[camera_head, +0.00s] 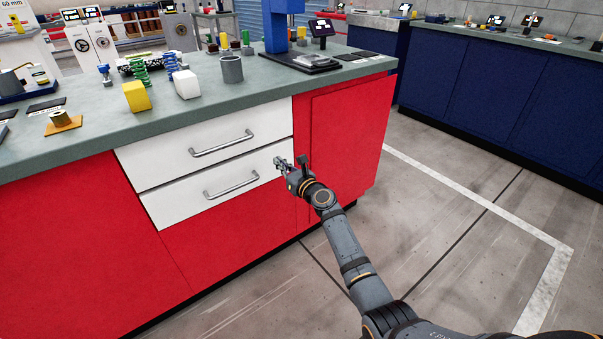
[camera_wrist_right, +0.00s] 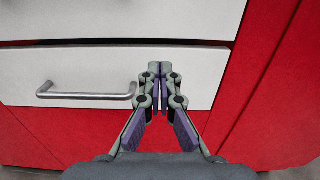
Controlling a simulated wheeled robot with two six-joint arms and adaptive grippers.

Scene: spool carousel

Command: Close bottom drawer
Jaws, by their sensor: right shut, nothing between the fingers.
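The bottom drawer (camera_head: 200,208) is a white front with a grey bar handle (camera_head: 231,188), set in a red cabinet below a white upper drawer (camera_head: 170,158) with its own handle (camera_head: 222,146). The bottom drawer front also shows in the right wrist view (camera_wrist_right: 100,68). It looks flush or nearly flush with the upper one; I cannot tell exactly. My right gripper (camera_head: 279,164) is shut and empty at the right end of the bottom drawer front. In the right wrist view its fingertips (camera_wrist_right: 160,68) are right of the handle (camera_wrist_right: 87,95). Contact is unclear. My left gripper is not in view.
The grey countertop (camera_head: 100,122) above holds a yellow block (camera_head: 136,96), a white block (camera_head: 186,85), a grey cup (camera_head: 231,69) and several other items. Blue cabinets (camera_head: 490,85) stand at the right. The floor (camera_head: 450,210) between is clear.

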